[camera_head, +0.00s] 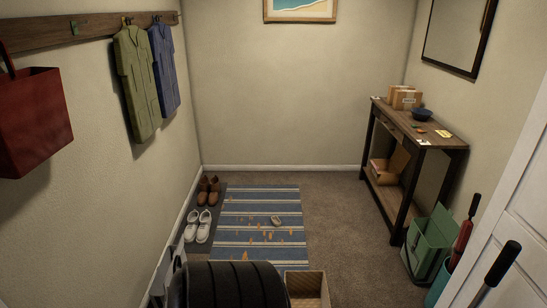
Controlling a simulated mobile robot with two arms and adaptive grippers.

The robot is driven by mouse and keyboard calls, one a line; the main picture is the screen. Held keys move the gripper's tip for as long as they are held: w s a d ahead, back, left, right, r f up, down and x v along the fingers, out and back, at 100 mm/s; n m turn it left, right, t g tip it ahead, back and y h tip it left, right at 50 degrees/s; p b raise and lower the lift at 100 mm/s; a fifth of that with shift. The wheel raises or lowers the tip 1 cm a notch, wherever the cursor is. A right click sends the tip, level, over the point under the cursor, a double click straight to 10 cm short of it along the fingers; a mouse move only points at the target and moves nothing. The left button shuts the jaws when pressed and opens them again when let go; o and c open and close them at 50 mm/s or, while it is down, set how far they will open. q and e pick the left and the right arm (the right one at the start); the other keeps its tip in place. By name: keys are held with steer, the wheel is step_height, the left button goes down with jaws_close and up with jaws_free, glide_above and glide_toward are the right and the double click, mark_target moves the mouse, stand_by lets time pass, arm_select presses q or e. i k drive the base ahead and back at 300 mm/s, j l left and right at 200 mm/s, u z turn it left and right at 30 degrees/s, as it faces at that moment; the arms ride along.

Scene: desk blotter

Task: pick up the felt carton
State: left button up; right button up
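No container here shows clearly as the felt carton, and I cannot tell which one it is. A green open-topped bin (428,246) stands on the floor at the right, by the wooden table. An open tan box (306,287) sits at the bottom edge, partly cut off by the frame. Small brown cartons (406,99) stand on the far end of the table, and a brown box (382,172) lies on its lower shelf. Neither of my grippers is in view.
A striped blue rug (258,205) with orange scraps and a small grey object lies mid-floor. Shoes (198,226) stand on a dark mat at left. The narrow table (440,143) lines the right wall. A dark ribbed object (229,285) blocks the bottom centre. Carpet right of the rug is clear.

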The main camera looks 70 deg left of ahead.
mark_target(276, 221)
steer(key=u, duration=2.05)
